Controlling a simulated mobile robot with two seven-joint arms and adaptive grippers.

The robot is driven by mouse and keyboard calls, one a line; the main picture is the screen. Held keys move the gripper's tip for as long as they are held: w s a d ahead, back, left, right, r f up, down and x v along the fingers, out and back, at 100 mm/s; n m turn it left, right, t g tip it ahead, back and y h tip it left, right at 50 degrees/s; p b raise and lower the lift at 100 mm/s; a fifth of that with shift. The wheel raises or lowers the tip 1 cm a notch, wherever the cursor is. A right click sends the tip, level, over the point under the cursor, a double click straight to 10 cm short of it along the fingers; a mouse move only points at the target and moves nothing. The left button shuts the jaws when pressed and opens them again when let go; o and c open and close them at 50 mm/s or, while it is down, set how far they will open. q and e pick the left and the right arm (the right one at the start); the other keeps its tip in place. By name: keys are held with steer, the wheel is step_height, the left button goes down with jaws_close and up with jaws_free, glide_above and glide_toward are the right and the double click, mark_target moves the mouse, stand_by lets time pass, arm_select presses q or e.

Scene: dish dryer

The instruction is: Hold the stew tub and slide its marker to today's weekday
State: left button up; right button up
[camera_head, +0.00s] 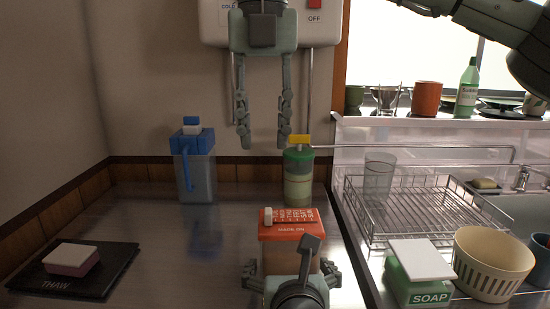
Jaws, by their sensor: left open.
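The stew tub (275,262) stands on the counter at the front middle, with an orange-red lid (288,240) lettered "MADE ON". A row of white weekday labels runs along the lid's back edge; they are too small to read surely. The white marker (267,216) sits at the left end of that row. My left gripper (291,270) is open at the tub's near side, a finger to each side of it; contact cannot be told. My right gripper (263,143) hangs from above, fingers down and spread, empty, higher than the lid and behind it.
A green container with a yellow top (298,178) stands behind the tub, close to my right gripper. A blue-lidded pitcher (193,170) is back left. A dark THAW mat (115,278) lies front left. A soap box (418,272), cream basket (490,265) and wire rack (405,210) fill the right.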

arm_select(q)
steer(key=v, duration=1.2)
steer(key=x, duration=1.2)
steer(key=shift+w+f, duration=0.1)
steer(key=shift+w, duration=0.1)
steer(key=shift+s, duration=0.15)
arm_select(e)
glide_above(266, 210)
step_height(266, 210, down, 6)
steer(key=shift+r, duration=0.15)
steer(key=shift+f, duration=0.6)
